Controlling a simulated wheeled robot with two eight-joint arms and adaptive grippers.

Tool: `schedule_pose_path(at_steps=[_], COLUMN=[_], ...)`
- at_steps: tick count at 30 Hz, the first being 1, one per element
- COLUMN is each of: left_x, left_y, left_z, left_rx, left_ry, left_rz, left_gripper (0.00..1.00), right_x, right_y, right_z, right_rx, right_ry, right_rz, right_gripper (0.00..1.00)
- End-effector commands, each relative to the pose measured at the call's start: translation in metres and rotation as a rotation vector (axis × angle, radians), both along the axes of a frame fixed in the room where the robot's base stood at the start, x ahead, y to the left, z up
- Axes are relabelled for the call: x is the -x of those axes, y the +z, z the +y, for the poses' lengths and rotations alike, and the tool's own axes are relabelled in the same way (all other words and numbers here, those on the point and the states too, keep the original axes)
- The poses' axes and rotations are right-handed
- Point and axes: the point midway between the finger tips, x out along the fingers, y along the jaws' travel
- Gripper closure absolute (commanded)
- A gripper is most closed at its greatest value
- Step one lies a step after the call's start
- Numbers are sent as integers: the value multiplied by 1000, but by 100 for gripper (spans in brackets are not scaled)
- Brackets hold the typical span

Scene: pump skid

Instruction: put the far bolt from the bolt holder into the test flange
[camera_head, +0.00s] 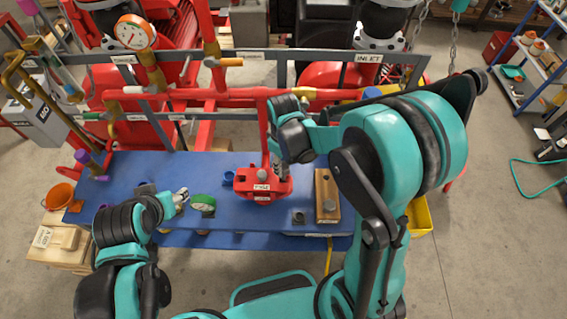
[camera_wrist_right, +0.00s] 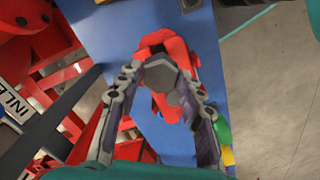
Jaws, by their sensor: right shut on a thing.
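The test flange (camera_head: 258,186) is a red fitting standing on the blue table, and its red body also shows in the right wrist view (camera_wrist_right: 174,47). My right gripper (camera_head: 279,170) is over its right side, shut on a grey bolt. In the right wrist view the bolt (camera_wrist_right: 162,74) has a hexagonal head between the fingertips (camera_wrist_right: 159,80), with the flange behind it. I cannot tell whether the bolt touches the flange. The wooden bolt holder (camera_head: 325,190) stands right of the flange, with a grey bolt at its near end. My left gripper (camera_head: 182,198) is left of the flange; its jaw opening is unclear.
A green round object (camera_head: 203,203) lies beside my left gripper. A small blue cup (camera_head: 229,179) is left of the flange. Red pipework (camera_head: 220,93) rises behind the table. An orange bucket (camera_head: 60,196) is at the left, and a yellow bin (camera_head: 420,217) at the right.

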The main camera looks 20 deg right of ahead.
Motion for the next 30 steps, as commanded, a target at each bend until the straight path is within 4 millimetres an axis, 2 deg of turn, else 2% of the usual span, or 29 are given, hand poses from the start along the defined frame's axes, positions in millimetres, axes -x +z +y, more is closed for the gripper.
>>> schedule_pose_path(at_steps=[11,30], left_x=[0,0], left_y=[-2,-15], left_z=[0,0], left_rx=[0,0], left_ry=[0,0], left_rz=[0,0], left_gripper=[49,49], right_x=[0,0], right_y=[-1,-15], right_z=[0,0], right_rx=[0,0], right_ry=[0,0], right_rz=[0,0], right_gripper=[93,93])
